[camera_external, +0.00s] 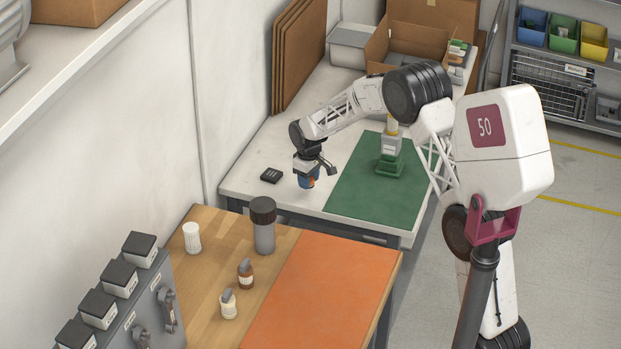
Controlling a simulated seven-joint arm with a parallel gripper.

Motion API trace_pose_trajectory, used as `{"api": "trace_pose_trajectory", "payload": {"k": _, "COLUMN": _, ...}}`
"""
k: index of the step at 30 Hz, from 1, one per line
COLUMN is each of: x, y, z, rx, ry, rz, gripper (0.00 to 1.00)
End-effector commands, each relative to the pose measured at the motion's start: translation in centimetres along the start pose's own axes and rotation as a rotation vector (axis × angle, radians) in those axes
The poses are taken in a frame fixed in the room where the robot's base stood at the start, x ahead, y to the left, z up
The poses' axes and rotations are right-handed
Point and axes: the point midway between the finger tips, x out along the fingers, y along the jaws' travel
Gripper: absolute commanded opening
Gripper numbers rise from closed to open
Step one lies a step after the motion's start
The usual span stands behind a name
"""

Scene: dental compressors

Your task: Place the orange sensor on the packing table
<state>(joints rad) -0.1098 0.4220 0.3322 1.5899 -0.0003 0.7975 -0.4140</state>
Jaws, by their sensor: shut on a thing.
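My gripper (309,175) points down over the left front part of the white packing table (245,185). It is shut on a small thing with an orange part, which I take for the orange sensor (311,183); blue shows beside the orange. The fingers and the gripper body hide much of it. I cannot tell whether its underside touches the tabletop or hangs just above it.
A small black device (271,176) lies left of my gripper. A green mat (350,190) bears a green-based stand (389,160). An open carton (410,45) stands at the back. In front, a wooden bench holds a dark-capped cylinder (264,230), bottles and an orange mat (320,290).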

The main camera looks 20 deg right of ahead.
Motion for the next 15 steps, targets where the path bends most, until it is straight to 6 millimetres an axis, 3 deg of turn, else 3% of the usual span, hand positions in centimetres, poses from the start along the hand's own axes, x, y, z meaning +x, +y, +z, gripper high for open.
{"api": "trace_pose_trajectory", "payload": {"k": 15, "x": 0.76, "y": 0.07, "z": -0.16, "rx": 0.000, "ry": -0.001, "rz": 0.000, "gripper": 0.18}}
